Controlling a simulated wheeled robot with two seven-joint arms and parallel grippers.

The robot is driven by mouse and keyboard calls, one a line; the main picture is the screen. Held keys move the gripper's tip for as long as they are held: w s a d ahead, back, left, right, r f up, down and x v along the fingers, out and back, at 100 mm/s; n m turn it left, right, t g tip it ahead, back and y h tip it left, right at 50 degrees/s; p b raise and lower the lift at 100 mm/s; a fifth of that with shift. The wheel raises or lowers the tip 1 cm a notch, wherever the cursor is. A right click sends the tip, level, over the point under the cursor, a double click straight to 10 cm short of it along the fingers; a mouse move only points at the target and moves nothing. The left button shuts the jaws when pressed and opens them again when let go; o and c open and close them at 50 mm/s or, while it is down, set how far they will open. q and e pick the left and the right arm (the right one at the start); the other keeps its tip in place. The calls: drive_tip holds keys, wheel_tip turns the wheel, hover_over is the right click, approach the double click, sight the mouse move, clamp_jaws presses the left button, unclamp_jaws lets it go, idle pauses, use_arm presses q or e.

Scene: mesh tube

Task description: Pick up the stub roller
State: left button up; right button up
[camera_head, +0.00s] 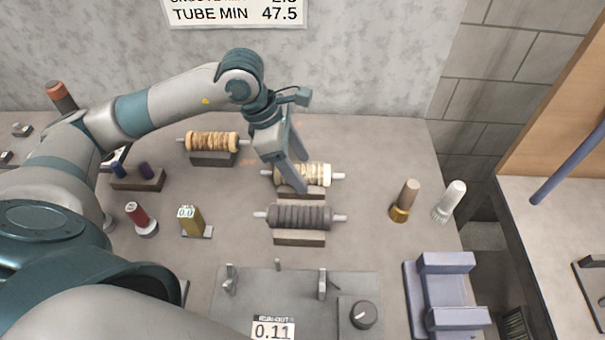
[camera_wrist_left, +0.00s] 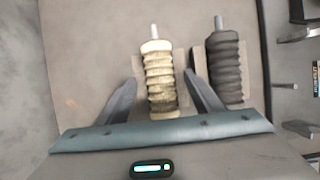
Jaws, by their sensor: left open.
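Three ribbed rollers with pale end pins lie on small stands; none has a readable name, so I cannot tell which is the stub roller. A cream, brown-flecked roller (camera_head: 318,174) is in the middle, a dark grey one (camera_head: 300,217) in front, a tan one (camera_head: 212,141) at back left. My left gripper (camera_head: 303,172) is open at the cream roller, pointing down and partly covering it. In the left wrist view the cream roller (camera_wrist_left: 160,82) lies between the spread fingers (camera_wrist_left: 160,78), with the grey roller (camera_wrist_left: 224,68) just outside the right finger. My right gripper is not in view.
A run-out gauge plate (camera_head: 255,290) with uprights and a knob is in front. A lavender cradle (camera_head: 440,290) stands front right. Two small brushes (camera_head: 405,200) stand right of the rollers. The wall is behind.

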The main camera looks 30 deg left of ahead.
use_arm(q)
drive_tip(key=c, duration=1.4)
drive_tip(key=shift+r, duration=0.1)
drive_tip(key=shift+c, duration=0.2)
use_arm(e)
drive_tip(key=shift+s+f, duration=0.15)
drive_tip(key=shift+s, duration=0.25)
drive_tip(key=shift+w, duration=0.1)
use_arm(q)
drive_tip(key=shift+r, duration=0.1)
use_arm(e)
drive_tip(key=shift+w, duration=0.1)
